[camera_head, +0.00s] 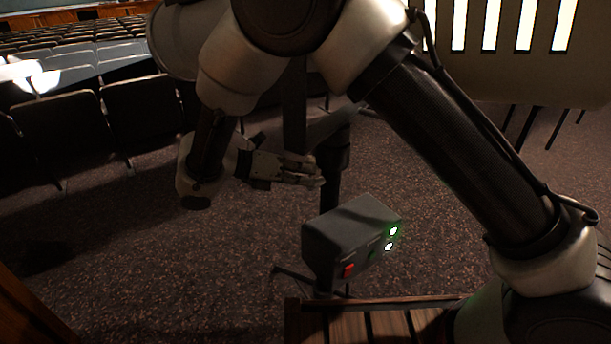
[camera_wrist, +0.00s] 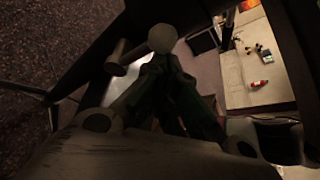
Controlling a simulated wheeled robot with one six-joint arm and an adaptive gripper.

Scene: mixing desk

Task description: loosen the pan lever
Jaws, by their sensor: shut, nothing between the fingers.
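My gripper (camera_head: 318,171) is shut and empty in the head view, its fingers pointing right at a dark upright stand (camera_head: 331,185). In the wrist view my gripper's fingertips (camera_wrist: 157,64) are together near a pale round knob (camera_wrist: 161,38). A short pale rod with a rounded end (camera_wrist: 115,68) lies just left of the knob. One of these may be the pan lever, but I cannot tell which. Whether the fingers touch the knob or are only in front of it is unclear. In the head view the lever cannot be made out.
A dark box (camera_head: 345,230) with a red switch and lit lamps stands below my gripper, by the stand's foot. A wooden slatted edge (camera_head: 375,322) is at the bottom. Rows of seats (camera_head: 150,110) fill the left. Carpet (camera_head: 170,270) is clear at lower left.

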